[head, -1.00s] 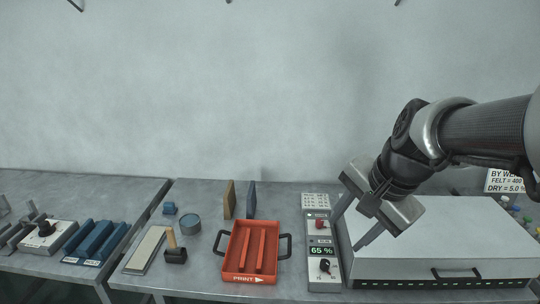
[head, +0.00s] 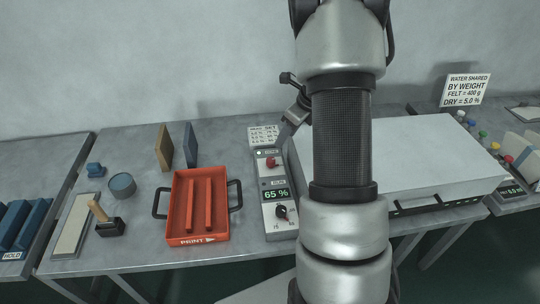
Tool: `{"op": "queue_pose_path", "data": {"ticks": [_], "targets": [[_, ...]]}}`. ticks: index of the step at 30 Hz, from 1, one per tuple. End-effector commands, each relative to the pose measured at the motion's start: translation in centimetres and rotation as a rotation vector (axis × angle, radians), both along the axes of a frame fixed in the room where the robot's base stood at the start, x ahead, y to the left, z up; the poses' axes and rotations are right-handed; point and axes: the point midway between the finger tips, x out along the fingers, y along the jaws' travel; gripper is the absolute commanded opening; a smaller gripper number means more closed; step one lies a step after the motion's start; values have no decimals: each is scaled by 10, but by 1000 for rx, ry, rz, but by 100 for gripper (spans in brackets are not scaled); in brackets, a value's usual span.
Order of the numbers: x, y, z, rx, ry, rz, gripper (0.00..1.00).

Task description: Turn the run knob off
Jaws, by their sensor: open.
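The control panel (head: 277,224) is a narrow light box left of the large white box in the head view. It carries a red knob (head: 271,163) near its top, a display reading 65 % and a black knob (head: 282,212) near its front. My gripper (head: 291,98) is partly in view above the panel's far end, left of my arm. It is open and apart from both knobs. My arm hides much of the gripper and the panel's right side.
A red tray (head: 176,207) with dark handles stands left of the panel. The large white box (head: 430,150) lies right, partly behind my arm. Two upright boards (head: 164,148) stand at the back. A sign (head: 467,90) stands far right.

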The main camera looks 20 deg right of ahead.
Motion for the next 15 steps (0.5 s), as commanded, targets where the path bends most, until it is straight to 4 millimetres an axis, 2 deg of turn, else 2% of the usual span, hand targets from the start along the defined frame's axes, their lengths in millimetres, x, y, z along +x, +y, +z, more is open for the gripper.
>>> {"op": "queue_pose_path", "data": {"ticks": [3, 15], "targets": [[8, 5, -27, 2, 4, 2, 44], [36, 21, -104, 0, 2, 3, 44]]}}
